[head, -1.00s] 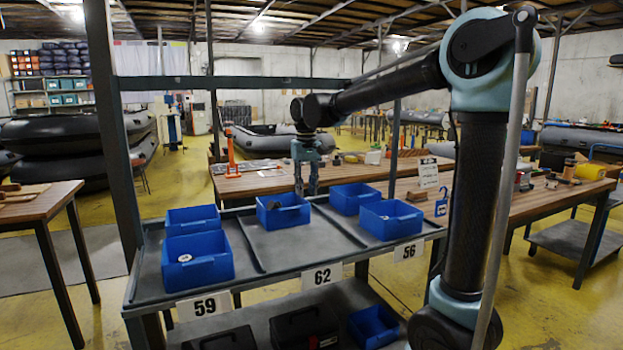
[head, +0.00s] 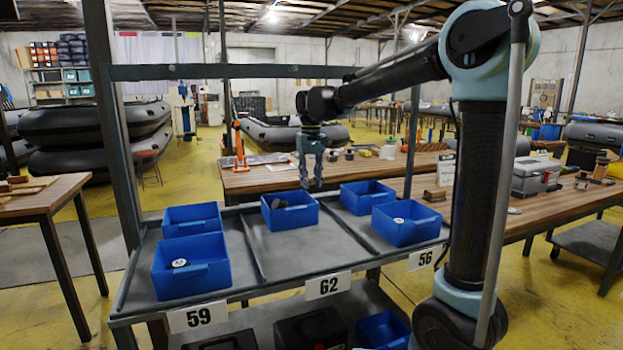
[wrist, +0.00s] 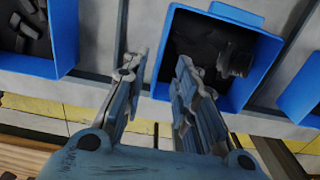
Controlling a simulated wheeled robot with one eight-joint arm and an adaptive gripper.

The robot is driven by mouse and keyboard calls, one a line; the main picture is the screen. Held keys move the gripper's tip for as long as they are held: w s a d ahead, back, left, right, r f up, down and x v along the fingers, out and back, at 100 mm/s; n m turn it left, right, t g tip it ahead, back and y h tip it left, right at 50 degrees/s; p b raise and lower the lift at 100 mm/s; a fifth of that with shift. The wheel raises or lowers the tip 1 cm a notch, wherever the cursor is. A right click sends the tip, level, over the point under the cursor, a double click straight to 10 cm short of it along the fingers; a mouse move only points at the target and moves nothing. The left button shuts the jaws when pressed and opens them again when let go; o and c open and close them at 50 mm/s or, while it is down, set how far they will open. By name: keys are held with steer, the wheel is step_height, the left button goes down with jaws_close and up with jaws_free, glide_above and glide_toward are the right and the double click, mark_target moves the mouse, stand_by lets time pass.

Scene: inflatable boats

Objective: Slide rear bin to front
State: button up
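The middle lane over label 62 holds one blue bin (head: 278,217) at its rear end, with dark parts inside. The lane in front of it is bare. The same bin shows in the wrist view (wrist: 258,90), with dark round and blocky parts in it. My gripper (head: 312,184) hangs pointing down by the bin's rear right side. In the wrist view my gripper (wrist: 158,68) is open, with a clear gap between its fingers. The right finger overlaps the bin's near edge in that view; I cannot tell whether it touches.
The left lane has a rear bin (head: 192,226) and a front bin (head: 190,284). The right lane also has a rear bin (head: 366,205) and a front bin (head: 412,232). Raised dividers separate the lanes. A rack post (head: 112,130) stands at left, and a wooden table (head: 265,182) is behind.

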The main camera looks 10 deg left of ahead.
mark_target(311, 197)
steer(key=shift+f, duration=3.35)
jaws_close()
